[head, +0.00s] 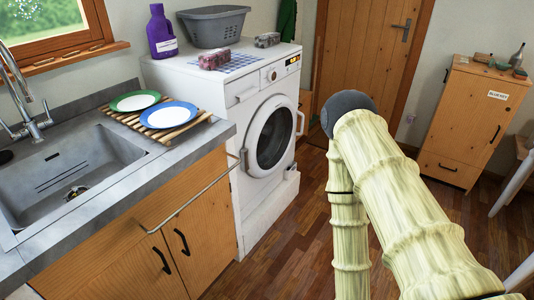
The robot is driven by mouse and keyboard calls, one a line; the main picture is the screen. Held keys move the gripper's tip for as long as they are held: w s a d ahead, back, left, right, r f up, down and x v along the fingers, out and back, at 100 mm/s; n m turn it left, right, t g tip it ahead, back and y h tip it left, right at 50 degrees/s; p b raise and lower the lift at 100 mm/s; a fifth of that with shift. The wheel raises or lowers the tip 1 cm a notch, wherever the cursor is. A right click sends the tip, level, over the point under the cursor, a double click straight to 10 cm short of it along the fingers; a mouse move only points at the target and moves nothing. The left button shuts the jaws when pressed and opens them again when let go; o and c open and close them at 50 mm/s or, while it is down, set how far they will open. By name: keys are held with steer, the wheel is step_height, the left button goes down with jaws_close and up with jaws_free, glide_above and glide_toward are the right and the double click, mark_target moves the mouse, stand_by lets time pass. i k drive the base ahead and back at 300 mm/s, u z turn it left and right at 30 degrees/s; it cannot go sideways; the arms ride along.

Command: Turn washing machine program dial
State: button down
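A white washing machine (222,92) stands at the end of the counter in the head view, with its round dark door (275,133) on the front face, closed. The program dial (272,75) is a small round knob on the upper front panel, left of a small display (293,60). My arm, pale green and bamboo-like, fills the right middle of the view, to the right of the machine. My gripper is not seen, so its opening and distance from the dial cannot be told.
A purple bottle (161,32), grey basket (212,26) and checked cloth (229,64) sit on the machine. Plates (168,115) lie on a wooden rack beside the sink (70,165). A wooden cabinet (470,120) stands at right. Wooden floor (290,245) is open before the machine.

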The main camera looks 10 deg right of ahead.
mark_target(271, 75)
steer(key=z, duration=2.2)
steer(key=i, duration=1.6)
steer(key=u, duration=2.8)
